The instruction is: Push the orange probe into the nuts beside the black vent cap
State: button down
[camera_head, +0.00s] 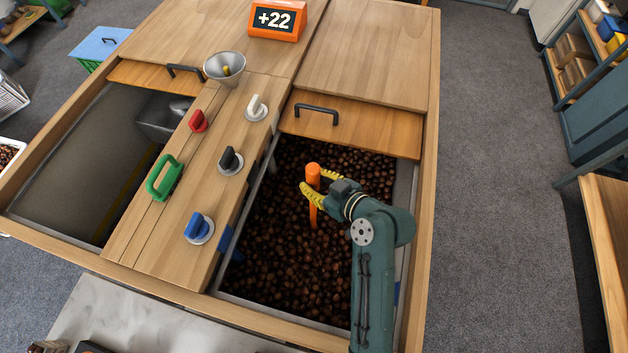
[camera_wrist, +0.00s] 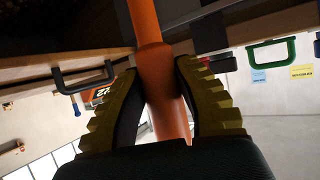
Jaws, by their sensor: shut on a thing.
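The orange probe (camera_head: 313,206) stands roughly upright over the right bin of brown nuts (camera_head: 275,260). Its thin shaft points down; I cannot tell whether its tip is in the nuts. In the wrist view the yellow ribbed fingers of my gripper (camera_wrist: 160,85) lie on both sides of the probe (camera_wrist: 147,22). A black cap (camera_head: 231,160) on a round grey base, probably the vent cap, sits on the wooden divider to the left of the probe.
Blue (camera_head: 198,228), white (camera_head: 257,107) and red (camera_head: 198,121) caps and a green handle (camera_head: 164,178) stand on the divider. A wooden lid (camera_head: 350,125) with a black handle covers the bin's far end. An orange display (camera_head: 275,19) reads +22.

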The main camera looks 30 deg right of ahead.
jog(key=shift+r+p, duration=0.3)
jog(key=shift+r, duration=0.35)
jog(key=shift+d, duration=0.1)
jog(key=shift+r+p, duration=3.95)
jog(key=shift+r, duration=1.55)
notch_tip(320, 180, up, 11)
jog(key=p, duration=0.8)
